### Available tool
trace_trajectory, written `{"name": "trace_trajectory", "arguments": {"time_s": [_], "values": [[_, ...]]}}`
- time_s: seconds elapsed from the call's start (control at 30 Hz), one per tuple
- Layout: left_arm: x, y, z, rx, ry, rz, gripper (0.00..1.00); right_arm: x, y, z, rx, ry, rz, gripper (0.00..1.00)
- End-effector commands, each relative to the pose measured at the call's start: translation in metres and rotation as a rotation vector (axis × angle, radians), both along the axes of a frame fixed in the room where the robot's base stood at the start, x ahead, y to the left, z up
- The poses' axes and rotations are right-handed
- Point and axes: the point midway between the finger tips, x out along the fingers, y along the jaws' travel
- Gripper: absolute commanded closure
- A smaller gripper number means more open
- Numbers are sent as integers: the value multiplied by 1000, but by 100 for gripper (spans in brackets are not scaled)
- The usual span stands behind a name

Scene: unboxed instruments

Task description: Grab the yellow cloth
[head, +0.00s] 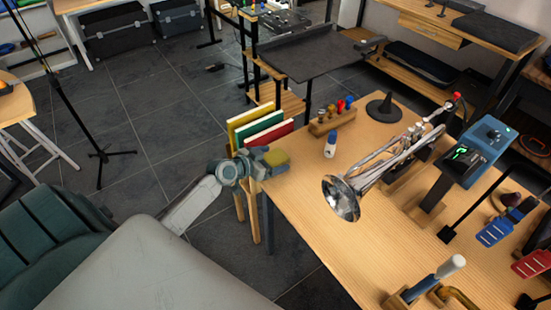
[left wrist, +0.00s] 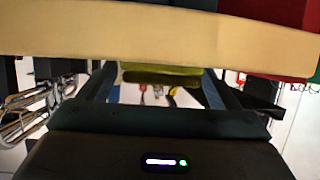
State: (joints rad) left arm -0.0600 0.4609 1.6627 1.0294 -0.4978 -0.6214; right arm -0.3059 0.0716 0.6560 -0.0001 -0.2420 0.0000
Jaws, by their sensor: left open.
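The yellow cloth (head: 277,157) is a small, folded, olive-yellow pad at the left corner of the wooden table. My left gripper (head: 266,160) is open right beside it, coming from the left, and hides part of its near side. In the left wrist view the cloth (left wrist: 160,76) shows between the two spread fingers of my left gripper (left wrist: 158,88). I cannot tell whether the fingers touch it. My right gripper is not in view.
Yellow, green and red books (head: 262,128) stand upright just behind my left gripper. A wooden rack (head: 332,120), a small white bottle (head: 330,146) and a silver trumpet (head: 375,170) stand to the right.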

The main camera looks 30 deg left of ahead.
Motion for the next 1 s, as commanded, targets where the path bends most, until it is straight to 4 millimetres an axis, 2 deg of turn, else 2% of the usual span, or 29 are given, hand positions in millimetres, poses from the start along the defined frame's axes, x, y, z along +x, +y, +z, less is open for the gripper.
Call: {"name": "trace_trajectory", "arguments": {"time_s": [0.2,0.4,0.47,0.77,1.0], "values": [[1,0,0,1,0,0,15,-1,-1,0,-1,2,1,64],[0,0,0,1,0,0,55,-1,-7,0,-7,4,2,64],[0,0,0,1,0,0,63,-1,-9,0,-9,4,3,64],[0,0,1,1,0,0,64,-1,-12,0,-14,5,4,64],[0,0,18,4,-3,-1,64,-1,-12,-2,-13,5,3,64]]}}
